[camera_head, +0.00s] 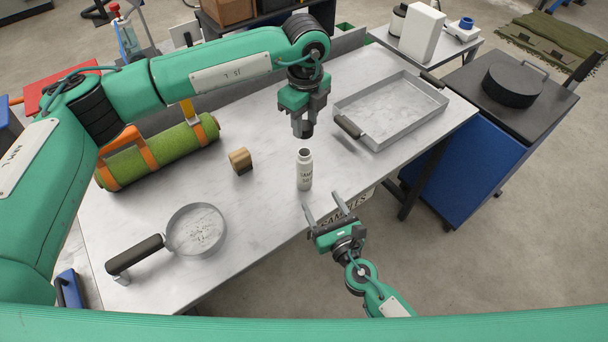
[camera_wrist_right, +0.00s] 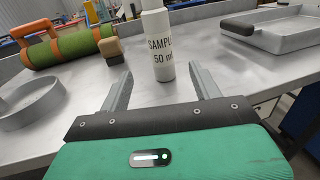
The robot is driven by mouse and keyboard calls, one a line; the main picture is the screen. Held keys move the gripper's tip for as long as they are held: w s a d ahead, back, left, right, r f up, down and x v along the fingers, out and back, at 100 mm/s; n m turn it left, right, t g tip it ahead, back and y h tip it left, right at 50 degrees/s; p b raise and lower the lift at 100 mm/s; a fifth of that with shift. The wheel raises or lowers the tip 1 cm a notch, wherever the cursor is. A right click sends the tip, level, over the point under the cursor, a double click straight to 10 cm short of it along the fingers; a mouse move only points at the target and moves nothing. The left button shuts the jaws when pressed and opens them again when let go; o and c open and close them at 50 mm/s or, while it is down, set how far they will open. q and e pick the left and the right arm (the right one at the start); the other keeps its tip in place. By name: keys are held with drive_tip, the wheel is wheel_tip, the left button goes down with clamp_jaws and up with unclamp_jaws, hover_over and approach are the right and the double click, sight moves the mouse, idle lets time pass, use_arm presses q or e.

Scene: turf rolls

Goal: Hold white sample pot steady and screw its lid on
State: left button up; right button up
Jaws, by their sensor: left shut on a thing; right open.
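The white sample pot (camera_head: 304,172) stands upright on the metal table, its dark open mouth facing up. My left gripper (camera_head: 303,118) points down above the pot and is shut on a small dark lid (camera_head: 303,130), apart from the pot's mouth. My right gripper (camera_head: 322,203) is open and empty at the table's front edge. Its fingers (camera_wrist_right: 160,88) point toward the pot, which appears beyond and between them, not touching.
A wooden block (camera_head: 241,160) and a strapped green turf roll (camera_head: 160,155) lie to the left. A round sieve-like pan (camera_head: 196,230) sits front left. A shallow metal tray (camera_head: 400,130) with dark handles is at the right. The table around the pot is clear.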

drive_tip(key=x, duration=1.2)
drive_tip(key=shift+s, duration=0.1)
clamp_jaws()
use_arm(q)
hover_over(305, 157)
drive_tip(key=shift+w+f, duration=0.1)
drive_tip(key=shift+f, duration=2.4)
